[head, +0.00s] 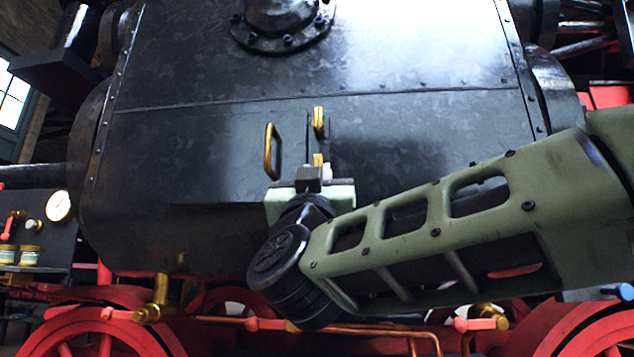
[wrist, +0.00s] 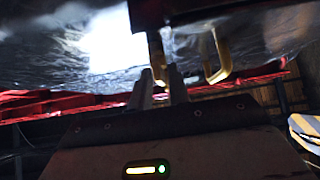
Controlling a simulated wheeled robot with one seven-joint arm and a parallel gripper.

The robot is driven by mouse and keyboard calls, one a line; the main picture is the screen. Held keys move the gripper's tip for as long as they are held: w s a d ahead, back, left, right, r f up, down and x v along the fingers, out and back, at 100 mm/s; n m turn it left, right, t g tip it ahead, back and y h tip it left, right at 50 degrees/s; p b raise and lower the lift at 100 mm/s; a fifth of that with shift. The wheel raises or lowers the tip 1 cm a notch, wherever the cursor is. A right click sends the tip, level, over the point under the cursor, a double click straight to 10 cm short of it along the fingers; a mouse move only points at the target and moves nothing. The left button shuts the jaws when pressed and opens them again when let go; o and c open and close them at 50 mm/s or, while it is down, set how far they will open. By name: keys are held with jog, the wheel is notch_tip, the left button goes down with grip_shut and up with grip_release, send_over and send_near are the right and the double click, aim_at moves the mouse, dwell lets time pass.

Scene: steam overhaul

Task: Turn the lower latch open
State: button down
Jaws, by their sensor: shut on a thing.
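The lower latch (head: 318,159) is a small brass piece on the black boiler front, and only its top shows above my gripper (head: 311,178). In the wrist view a narrow brass piece of the latch (wrist: 157,62) runs down between the two fingers of my gripper (wrist: 160,84). The fingers are shut on it. The upper latch (head: 318,120) is brass and stands upright above the lower one. A brass loop handle (head: 271,151) is left of the latches; it also shows in the wrist view (wrist: 219,58), right of the fingers.
The black boiler (head: 180,160) fills the background. Red wheels (head: 80,330) and copper pipes (head: 360,328) lie below. A gauge (head: 59,206) and jars (head: 30,255) stand at the far left. My green forearm covers the lower right of the boiler.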

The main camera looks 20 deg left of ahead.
jog(key=shift+m+h, duration=0.3)
jog(key=shift+m, duration=0.2)
jog(key=c, duration=1.6)
grip_release()
jog(key=shift+o, duration=0.2)
jog(key=b+v, duration=0.2)
jog(key=v, duration=1.5)
jog(key=shift+f, duration=0.2)
jog(key=shift+s, duration=0.1)
